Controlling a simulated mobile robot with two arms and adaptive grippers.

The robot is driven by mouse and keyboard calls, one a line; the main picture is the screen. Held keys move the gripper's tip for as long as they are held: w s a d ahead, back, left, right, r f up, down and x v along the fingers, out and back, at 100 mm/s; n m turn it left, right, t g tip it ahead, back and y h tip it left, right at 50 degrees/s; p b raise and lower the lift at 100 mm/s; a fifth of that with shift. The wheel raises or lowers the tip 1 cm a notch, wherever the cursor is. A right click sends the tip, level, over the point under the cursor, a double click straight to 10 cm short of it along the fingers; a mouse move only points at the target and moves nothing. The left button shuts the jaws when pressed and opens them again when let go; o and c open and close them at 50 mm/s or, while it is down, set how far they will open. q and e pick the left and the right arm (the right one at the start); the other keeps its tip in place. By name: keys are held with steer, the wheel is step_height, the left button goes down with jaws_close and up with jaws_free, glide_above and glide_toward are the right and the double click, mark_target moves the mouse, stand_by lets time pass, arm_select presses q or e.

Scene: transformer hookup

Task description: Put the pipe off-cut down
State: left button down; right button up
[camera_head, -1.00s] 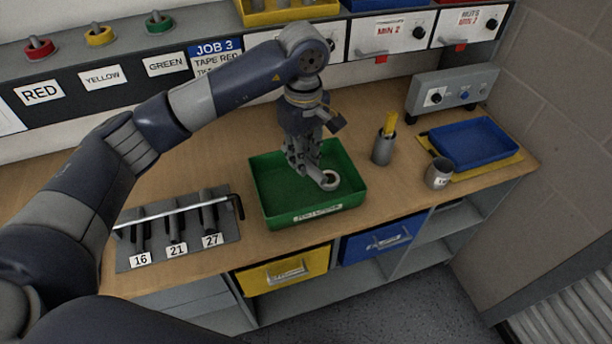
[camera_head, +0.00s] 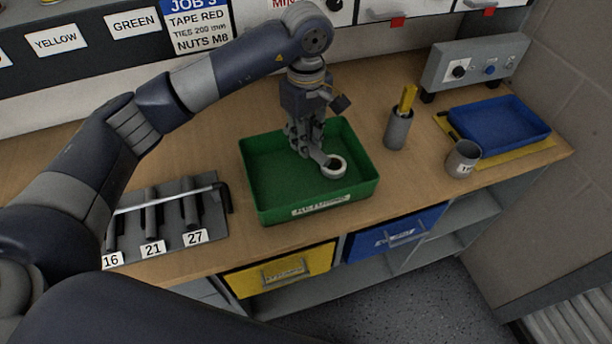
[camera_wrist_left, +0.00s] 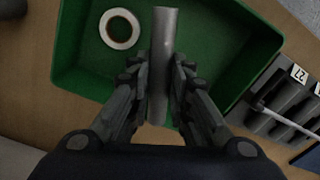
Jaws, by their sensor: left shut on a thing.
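The pipe off-cut (camera_wrist_left: 162,60) is a plain grey cylinder, held between the fingers of my left gripper (camera_wrist_left: 160,95) in the left wrist view. In the head view the left gripper (camera_head: 315,152) points down into the green tray (camera_head: 262,212), and the pipe is hard to tell from the fingers. The tray's green floor lies behind the pipe; I cannot tell whether they touch. A white ring, like a tape roll (camera_head: 334,174), lies in the tray beside the gripper; it also shows in the left wrist view (camera_wrist_left: 105,29). My right gripper is not in view.
Left of the tray is a grey tool holder (camera_head: 215,222) with hex keys and labels. To the right stand a grey cup with yellow sticks (camera_head: 398,132), a grey mug (camera_head: 462,160) and a blue tray (camera_head: 505,145). Bare bench lies around the green tray.

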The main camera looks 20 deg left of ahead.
arm_select(q)
steer(key=p, duration=0.1)
glide_above(306, 176)
step_height(306, 176, down, 5)
steer(key=shift+f, duration=0.15)
step_height(306, 176, down, 4)
steer(key=shift+f+p, duration=0.1)
steer(key=shift+p, duration=0.55)
steer(key=shift+f, duration=0.1)
steer(key=c, duration=1.5)
jaws_free()
steer(key=shift+o, duration=0.2)
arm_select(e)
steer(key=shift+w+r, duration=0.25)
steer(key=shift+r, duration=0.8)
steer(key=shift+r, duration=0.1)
